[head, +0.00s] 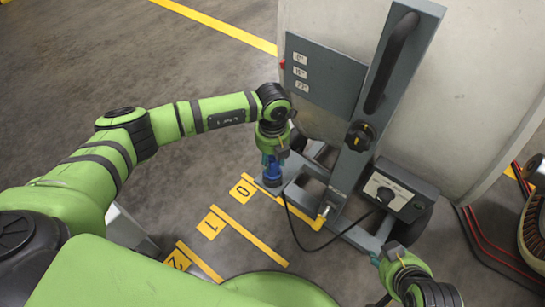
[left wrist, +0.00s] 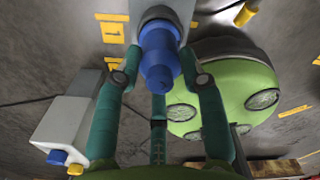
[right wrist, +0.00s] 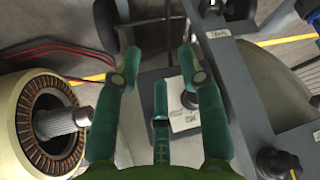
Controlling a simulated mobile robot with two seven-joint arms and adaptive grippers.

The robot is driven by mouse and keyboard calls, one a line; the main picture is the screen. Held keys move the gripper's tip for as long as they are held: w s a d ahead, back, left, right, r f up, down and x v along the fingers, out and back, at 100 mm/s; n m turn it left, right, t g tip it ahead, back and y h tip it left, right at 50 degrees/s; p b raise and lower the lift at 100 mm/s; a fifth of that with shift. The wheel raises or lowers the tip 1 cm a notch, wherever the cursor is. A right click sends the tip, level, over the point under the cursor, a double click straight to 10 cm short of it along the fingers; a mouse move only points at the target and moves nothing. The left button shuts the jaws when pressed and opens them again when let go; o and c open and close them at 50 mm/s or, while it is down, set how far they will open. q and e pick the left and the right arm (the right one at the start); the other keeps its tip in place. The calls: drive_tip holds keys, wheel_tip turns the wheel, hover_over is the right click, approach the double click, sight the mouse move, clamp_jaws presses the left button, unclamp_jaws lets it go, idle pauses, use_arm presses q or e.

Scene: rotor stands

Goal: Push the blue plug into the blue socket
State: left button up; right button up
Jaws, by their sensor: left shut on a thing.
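My left gripper (head: 271,160) points down beside the stand's left foot, shut on the blue plug (left wrist: 160,75). The plug also shows between the teal fingers in the left wrist view. A wider blue part, seemingly the blue socket (left wrist: 158,36), lies directly beyond the plug on a grey piece. In the head view this lower blue part (head: 272,179) is at the left foot's end. The two look in line; whether the plug is fully seated I cannot tell. My right gripper (right wrist: 160,78) is open and empty, above the control box; it shows at lower right in the head view (head: 386,254).
The grey rotor stand (head: 385,90) rises against a pale wall block. A control box (head: 400,190) with a black cable (head: 318,248) sits at its base. Yellow floor marks (head: 240,230) lie in front. A copper-wound stator (right wrist: 45,125) is at far right.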

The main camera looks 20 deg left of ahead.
use_arm(q)
drive_tip(key=shift+r+p, duration=0.7)
drive_tip(key=shift+r, duration=0.25)
drive_tip(key=shift+r+p, duration=1.2)
drive_tip(key=shift+r, duration=0.2)
drive_tip(key=shift+r+p, duration=0.95)
drive_tip(key=shift+r, duration=0.15)
use_arm(e)
drive_tip(key=s+d+f+g, duration=0.1)
drive_tip(key=s+f+g, duration=0.2)
drive_tip(key=f, duration=1.1)
drive_tip(key=shift+s+d+g+h, duration=0.2)
drive_tip(key=shift+s+g+h, duration=0.1)
drive_tip(key=shift+s, duration=0.85)
drive_tip(key=shift+f, duration=0.1)
use_arm(q)
drive_tip(key=shift+r, duration=0.1)
